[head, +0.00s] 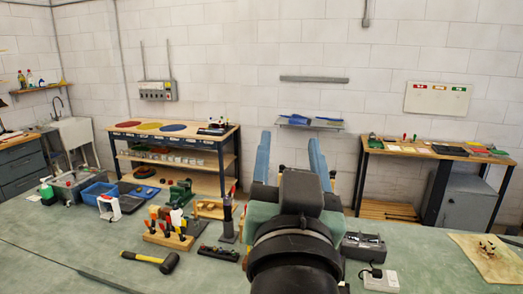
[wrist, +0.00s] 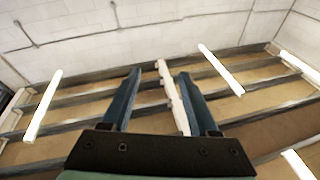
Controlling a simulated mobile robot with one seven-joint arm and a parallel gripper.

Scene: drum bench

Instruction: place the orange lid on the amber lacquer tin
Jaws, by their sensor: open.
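My gripper (head: 290,142) stands upright in the middle of the head view, its two blue fingers spread apart with nothing between them. In the wrist view the open gripper (wrist: 158,75) points up at the ceiling beams and lamps, away from any bench. I cannot make out an orange lid or an amber lacquer tin in either view. My arm and gripper hide part of the green bench and of the wall behind.
The green bench (head: 60,235) holds a mallet (head: 152,261), a screwdriver rack (head: 168,238), a blue bin (head: 98,193) and a black-and-white box (head: 381,279). A far wooden bench (head: 188,139) bears a red disc (head: 128,124), a yellow disc (head: 149,126) and a blue disc (head: 172,128). Another bench (head: 425,152) stands right.

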